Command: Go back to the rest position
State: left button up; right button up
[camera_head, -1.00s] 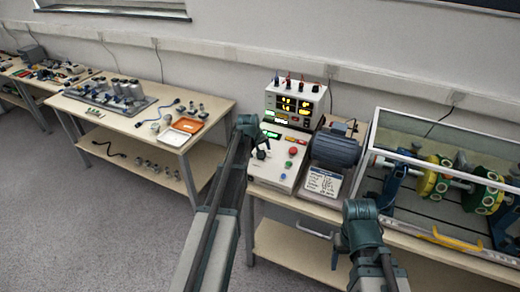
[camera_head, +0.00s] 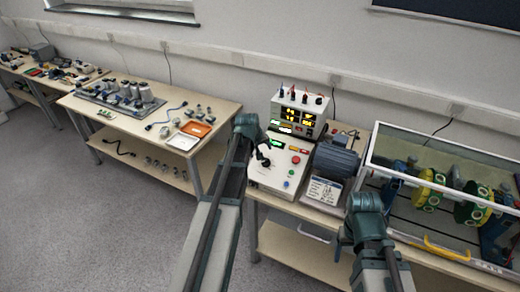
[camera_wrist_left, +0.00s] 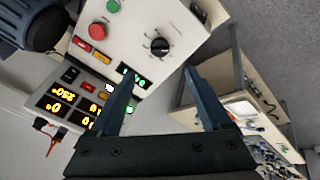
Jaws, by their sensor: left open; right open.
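In the head view my left arm comes up from the lower middle, and its gripper (camera_head: 264,152) is in front of the control box. The left wrist view shows this gripper (camera_wrist_left: 162,95) open, with nothing between its fingers. The control box (camera_head: 272,177) has a black knob (camera_wrist_left: 160,46), a red button (camera_wrist_left: 97,31) and a green button (camera_wrist_left: 113,6). My right gripper (camera_head: 362,208) is at the front of the bench, below the motor, and it is open. Its fingertips are hard to make out. I see no object held in either gripper.
A power supply (camera_head: 299,112) with lit displays stands behind the control box. A motor (camera_head: 335,161) and a clear-covered rig (camera_head: 455,254) with a yellow handle stand to the right. Another table (camera_head: 215,120) holds an orange tray (camera_head: 197,129) and small parts. The floor at lower left is clear.

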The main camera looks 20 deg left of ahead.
pick_arm(q)
jog(key=s+d+f+m+g+b, duration=0.1)
jog(key=s+d+f+m+g, duration=0.15)
jog(key=s+d, duration=0.55)
jog(key=s+d+f+m+g, duration=0.1)
jog(key=s+d+m, duration=0.35)
jog(key=d, duration=0.75)
jog(key=s+d+m+g, duration=0.1)
jog(key=s+d+m, duration=0.2)
jog(key=s, duration=0.4)
jog(key=s+d+f+m+g+y+b, duration=0.1)
jog(key=s+d+m, duration=0.1)
jog(key=s+d, duration=0.3)
jog(key=s, duration=0.3)
jog(key=shift+d+m, duration=0.25)
jog(key=shift+m, duration=0.15)
